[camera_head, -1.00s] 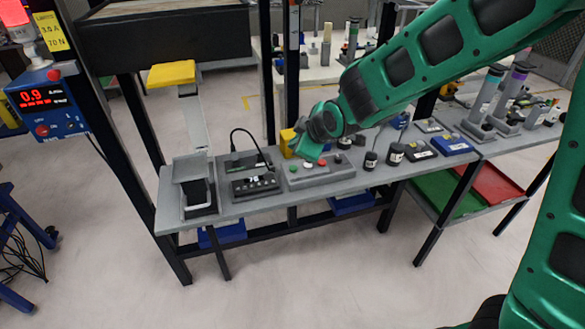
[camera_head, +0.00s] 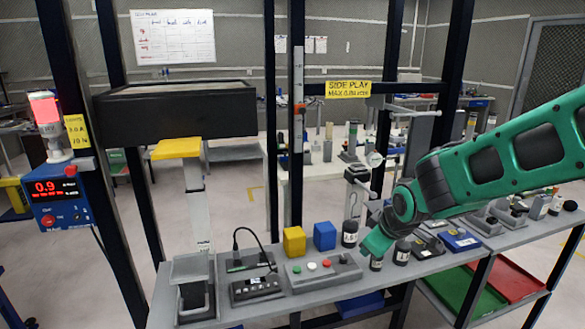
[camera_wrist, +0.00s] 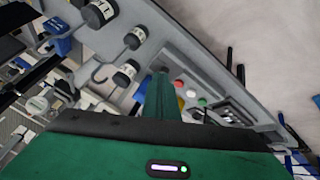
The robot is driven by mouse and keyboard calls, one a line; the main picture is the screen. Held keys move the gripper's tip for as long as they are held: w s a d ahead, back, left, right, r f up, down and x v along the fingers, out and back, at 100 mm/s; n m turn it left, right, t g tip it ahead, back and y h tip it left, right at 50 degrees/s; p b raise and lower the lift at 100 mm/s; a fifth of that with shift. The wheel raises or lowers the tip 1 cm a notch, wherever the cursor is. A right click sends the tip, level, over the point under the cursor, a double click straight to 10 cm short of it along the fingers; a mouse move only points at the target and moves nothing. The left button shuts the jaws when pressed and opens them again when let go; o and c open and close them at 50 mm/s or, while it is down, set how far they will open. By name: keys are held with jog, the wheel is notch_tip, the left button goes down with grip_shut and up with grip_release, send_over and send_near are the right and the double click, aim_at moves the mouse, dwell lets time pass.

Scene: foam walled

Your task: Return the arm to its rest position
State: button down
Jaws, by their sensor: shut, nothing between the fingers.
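My green arm reaches in from the right in the head view. My gripper (camera_head: 376,244) points down and left over the grey bench (camera_head: 420,266), just right of the button box (camera_head: 322,269) and in front of the small black containers. It is shut and empty. The wrist view shows the closed green gripper (camera_wrist: 160,98) above the bench; the button box (camera_wrist: 194,99) lies right of it there. Whether the fingertips touch anything cannot be told.
Black containers (camera_head: 402,252) stand close to my gripper. A yellow block (camera_head: 294,241) and a blue block (camera_head: 325,236) stand behind the button box. A black meter (camera_head: 253,289) and a grey stand (camera_head: 194,302) are at left. Dark uprights (camera_head: 297,140) frame the bench.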

jog(key=s+d+r+m+g+h, duration=0.25)
jog(key=s+d+m, duration=0.55)
jog(key=s+d, duration=0.8)
jog(key=s+d+m+g, duration=0.2)
jog(key=s+m, duration=0.1)
jog(key=s, duration=0.5)
jog(key=s+d+m+g+y, duration=0.1)
jog(key=s+d+m+g, duration=0.1)
jog(key=s, duration=0.5)
jog(key=shift+s+d+m, duration=0.35)
jog(key=shift+d+m, duration=0.5)
jog(key=shift+m, duration=0.35)
jog(key=shift+f+y, duration=0.1)
jog(key=shift+y, duration=0.15)
jog(key=shift+w+f, duration=0.25)
jog(key=shift+w, duration=0.4)
